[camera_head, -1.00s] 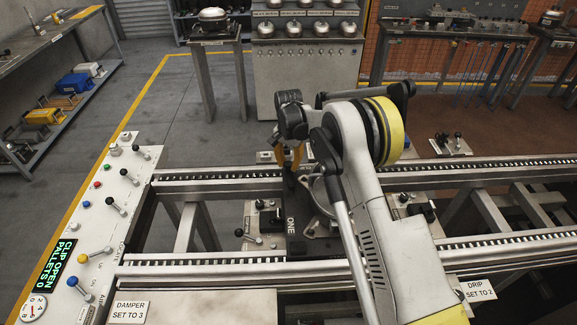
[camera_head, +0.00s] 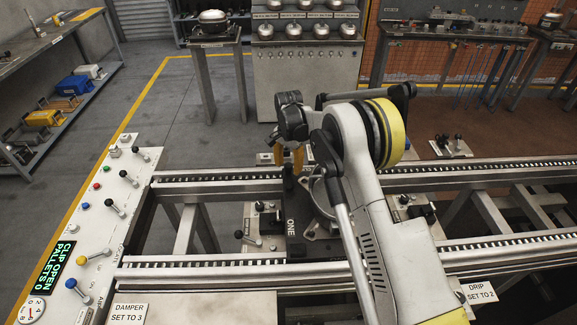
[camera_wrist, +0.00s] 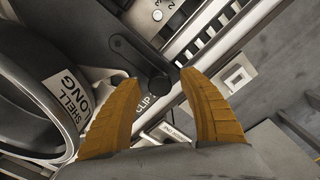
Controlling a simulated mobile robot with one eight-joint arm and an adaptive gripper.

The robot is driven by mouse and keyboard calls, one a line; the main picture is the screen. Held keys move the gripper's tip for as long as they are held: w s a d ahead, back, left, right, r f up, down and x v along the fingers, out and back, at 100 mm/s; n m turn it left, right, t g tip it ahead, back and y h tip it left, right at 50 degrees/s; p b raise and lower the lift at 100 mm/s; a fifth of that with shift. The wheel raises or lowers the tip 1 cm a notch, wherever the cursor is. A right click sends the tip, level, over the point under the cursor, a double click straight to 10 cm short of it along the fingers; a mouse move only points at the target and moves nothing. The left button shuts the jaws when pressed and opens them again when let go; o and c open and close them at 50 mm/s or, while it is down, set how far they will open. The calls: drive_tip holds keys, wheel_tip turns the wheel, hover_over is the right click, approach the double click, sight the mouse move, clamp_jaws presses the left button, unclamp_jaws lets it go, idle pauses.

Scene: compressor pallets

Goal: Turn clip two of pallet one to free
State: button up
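Pallet one, with its ONE plate (camera_head: 291,224), sits on the conveyor between the rails, partly behind my arm. A round metal shell (camera_wrist: 32,95) labelled SHELL LONG sits on it at left in the wrist view. A dark clip lever (camera_wrist: 136,62) ends in a round black knob (camera_wrist: 158,84) beside the lettering CLIP; which clip number it is cannot be read. My gripper (camera_wrist: 161,79) has its two orange fingers apart, one on each side of the knob, with visible gaps. The gripper (camera_head: 289,166) is over the pallet's far side in the head view.
The control panel (camera_head: 100,210) at left has several levers and a display (camera_head: 59,267) reading CLIP OPEN, PALLETS 0. Conveyor rails (camera_head: 220,186) run along both sides of the pallet. Another small lever (camera_head: 250,238) stands on the pallet's near left.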

sight(289, 165)
drive_tip(key=shift+r, duration=0.1)
wheel_tip(289, 165, up, 12)
idle(0.5)
drive_tip(key=s+d+r+n+t+b, duration=0.1)
drive_tip(key=s+d+r+n+t, duration=0.1)
drive_tip(key=s+d+r, duration=0.4)
drive_tip(key=s+d+r+n+t+b, duration=0.1)
drive_tip(key=s+d+r, duration=0.2)
drive_tip(key=s+r, duration=0.6)
drive_tip(key=s+d+f+n+t+b, duration=0.1)
drive_tip(key=s+d+f+n+t, duration=0.1)
drive_tip(key=s, duration=0.9)
drive_tip(key=s+d+f+n+t+b, duration=0.1)
drive_tip(key=s+d+f, duration=0.3)
drive_tip(key=s, duration=0.8)
drive_tip(key=shift+s+n+t, duration=0.25)
drive_tip(key=shift+n+t, duration=0.35)
drive_tip(key=shift+n, duration=0.1)
